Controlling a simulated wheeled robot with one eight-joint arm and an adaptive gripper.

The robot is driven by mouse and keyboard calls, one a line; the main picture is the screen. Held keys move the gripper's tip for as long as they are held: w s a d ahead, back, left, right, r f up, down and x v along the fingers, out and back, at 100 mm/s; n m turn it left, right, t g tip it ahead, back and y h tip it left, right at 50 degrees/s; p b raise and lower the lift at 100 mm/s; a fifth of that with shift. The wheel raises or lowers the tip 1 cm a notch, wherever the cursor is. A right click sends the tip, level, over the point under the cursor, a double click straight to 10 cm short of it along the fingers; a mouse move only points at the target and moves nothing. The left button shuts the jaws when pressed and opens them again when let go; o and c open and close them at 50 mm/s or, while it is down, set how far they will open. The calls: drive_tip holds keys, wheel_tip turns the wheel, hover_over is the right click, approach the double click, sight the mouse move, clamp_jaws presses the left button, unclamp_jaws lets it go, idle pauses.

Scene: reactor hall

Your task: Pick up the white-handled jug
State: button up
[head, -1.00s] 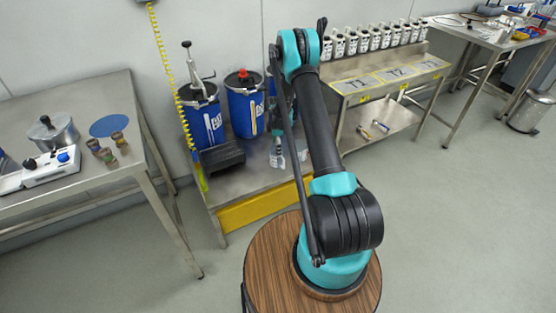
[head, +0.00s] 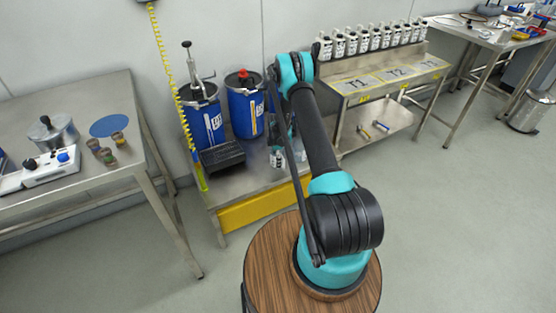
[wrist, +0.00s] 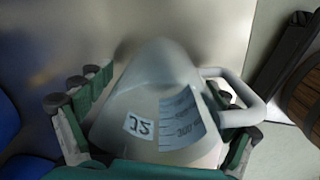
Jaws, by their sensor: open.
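The jug (wrist: 155,85) is pale grey-white, with a white handle (wrist: 250,100) on its right, a label reading J2 and a printed scale. It fills the middle of the wrist view. My gripper (wrist: 158,95) is open, with its green, dark-tipped fingers on both sides of the jug. The right finger is partly hidden behind the jug and handle; I cannot tell whether either finger touches. In the head view, small clear or pale vessels (head: 278,158) show beside my arm on the low steel bench (head: 235,183), but my arm partly hides that spot.
A bottle shelf (head: 375,80) stands to the right. A steel table (head: 60,100) is at the left. Grey floor (head: 440,220) is clear at the right.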

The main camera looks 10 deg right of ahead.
drive_tip(key=shift+c, duration=0.5)
drive_tip(key=c, duration=1.3)
wheel_tip(320, 180, up, 20)
drive_tip(key=s+r+m, duration=0.2)
drive_tip(key=s+m, duration=0.3)
drive_tip(key=m, duration=0.1)
drive_tip(key=s+d+r+m, duration=0.1)
drive_tip(key=s+r+m, duration=0.2)
drive_tip(key=s+m, duration=0.2)
drive_tip(key=s+r+m, duration=0.2)
drive_tip(key=s+m, duration=0.3)
drive_tip(key=m, duration=0.2)
drive_tip(key=shift+s+d+r, duration=0.15)
drive_tip(key=shift+s+d, duration=0.05)
drive_tip(key=shift+d, duration=0.2)
